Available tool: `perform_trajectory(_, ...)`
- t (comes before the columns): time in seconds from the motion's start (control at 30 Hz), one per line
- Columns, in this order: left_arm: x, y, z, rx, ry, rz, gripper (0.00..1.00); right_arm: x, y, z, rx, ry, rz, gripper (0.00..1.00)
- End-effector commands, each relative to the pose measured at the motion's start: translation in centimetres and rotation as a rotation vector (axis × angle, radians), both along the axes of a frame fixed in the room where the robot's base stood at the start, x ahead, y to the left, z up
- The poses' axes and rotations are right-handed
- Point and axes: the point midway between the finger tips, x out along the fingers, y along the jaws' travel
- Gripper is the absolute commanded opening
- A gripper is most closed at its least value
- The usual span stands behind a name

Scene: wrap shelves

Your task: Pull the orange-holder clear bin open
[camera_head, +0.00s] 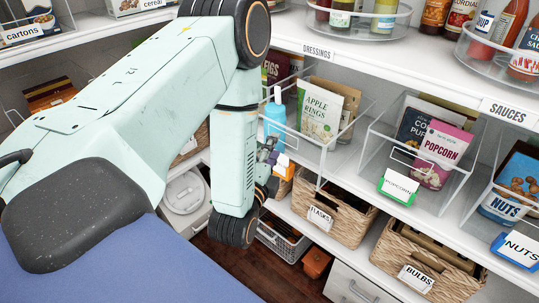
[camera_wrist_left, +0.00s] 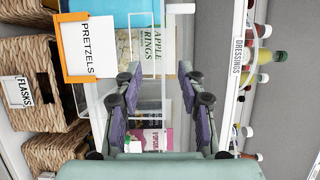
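The orange holder (camera_wrist_left: 59,40) carries a white PRETZELS card in the left wrist view. A bit of orange also shows beside my gripper in the head view (camera_head: 283,160). Its clear bin (camera_head: 310,148) stands on the middle shelf, holding an Apple Rings packet (camera_head: 320,112) and a blue item (camera_head: 275,118). My left gripper (camera_head: 268,168) is at the bin's front. In the left wrist view my left gripper (camera_wrist_left: 157,92) has its fingers spread apart, with clear plastic showing between them. Whether they touch it cannot be told. My right gripper is not in view.
A clear popcorn bin with a green holder (camera_head: 398,187) stands to the right, then a nuts bin (camera_head: 516,185). Wicker baskets (camera_head: 338,222) sit on the shelf below. The DRESSINGS shelf edge (camera_head: 318,50) with bottles is above. Floor (camera_head: 262,270) shows below.

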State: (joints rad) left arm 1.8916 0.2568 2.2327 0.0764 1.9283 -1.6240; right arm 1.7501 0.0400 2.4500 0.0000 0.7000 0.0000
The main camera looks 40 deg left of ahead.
Motion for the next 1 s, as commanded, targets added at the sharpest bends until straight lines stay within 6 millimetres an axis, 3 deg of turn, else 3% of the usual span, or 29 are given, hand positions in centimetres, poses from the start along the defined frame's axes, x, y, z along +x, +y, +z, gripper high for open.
perform_trajectory(0.23,-2.0,-0.7,0.0,0.001,0.0,-0.001,0.4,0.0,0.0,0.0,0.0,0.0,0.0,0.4)
perform_trajectory(0.83,-2.1,-0.7,0.0,-0.006,-0.003,0.0,0.4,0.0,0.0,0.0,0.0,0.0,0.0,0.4)
perform_trajectory(0.93,-2.1,-0.7,-0.5,-0.081,-0.004,0.0,0.4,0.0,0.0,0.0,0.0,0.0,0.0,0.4)
perform_trajectory(1.0,-2.2,-0.8,-1.8,-0.198,0.023,0.003,0.4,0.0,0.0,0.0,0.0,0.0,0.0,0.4)
